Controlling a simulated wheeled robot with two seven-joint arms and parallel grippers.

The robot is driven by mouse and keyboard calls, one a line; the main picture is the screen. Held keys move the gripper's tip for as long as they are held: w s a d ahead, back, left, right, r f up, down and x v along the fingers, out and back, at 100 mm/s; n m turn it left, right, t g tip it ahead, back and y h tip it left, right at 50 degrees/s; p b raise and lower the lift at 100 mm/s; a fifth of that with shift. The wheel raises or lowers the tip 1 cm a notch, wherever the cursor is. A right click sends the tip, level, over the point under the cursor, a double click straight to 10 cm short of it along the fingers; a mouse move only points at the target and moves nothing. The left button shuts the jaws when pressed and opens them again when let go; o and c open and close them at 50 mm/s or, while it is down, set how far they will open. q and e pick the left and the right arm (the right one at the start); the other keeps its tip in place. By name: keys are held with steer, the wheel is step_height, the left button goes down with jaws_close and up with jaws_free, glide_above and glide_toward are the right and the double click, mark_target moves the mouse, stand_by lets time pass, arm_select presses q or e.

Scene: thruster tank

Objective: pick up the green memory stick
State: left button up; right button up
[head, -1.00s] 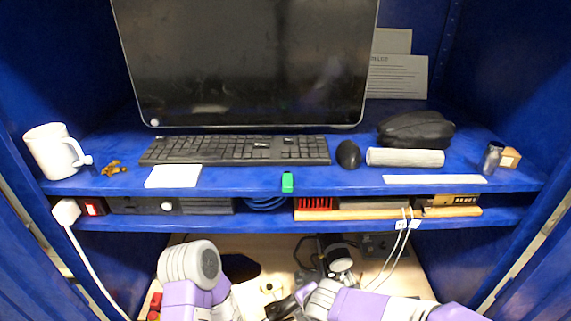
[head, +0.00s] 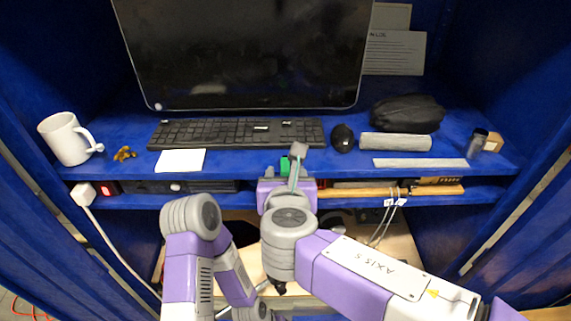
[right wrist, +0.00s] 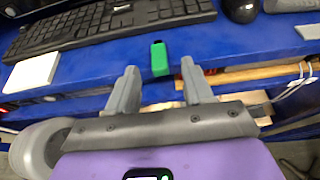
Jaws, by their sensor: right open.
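The green memory stick (head: 285,166) lies at the front edge of the blue shelf (head: 225,165), in front of the keyboard. In the head view, my right gripper (head: 298,155) partly covers it. In the right wrist view, the green stick (right wrist: 160,59) shows whole, with a dark far end. My right gripper (right wrist: 160,74) is open and empty there, one finger on each side of the stick's line. The stick lies just beyond the fingertips, apart from them as far as I can tell. My left arm shows at the lower left, but its gripper is not visible.
The black keyboard (head: 235,132) lies behind the stick, with the mouse (head: 342,138) to its right. A white notepad (head: 180,160) and a mug (head: 68,139) are at the left. A grey roll (head: 395,142) and white strip (head: 420,162) are at the right. A lower shelf runs below.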

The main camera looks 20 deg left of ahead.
steer(key=shift+w+a+f, duration=0.2)
steer(key=shift+w+f, duration=0.05)
steer(key=shift+w, duration=0.35)
jaws_close()
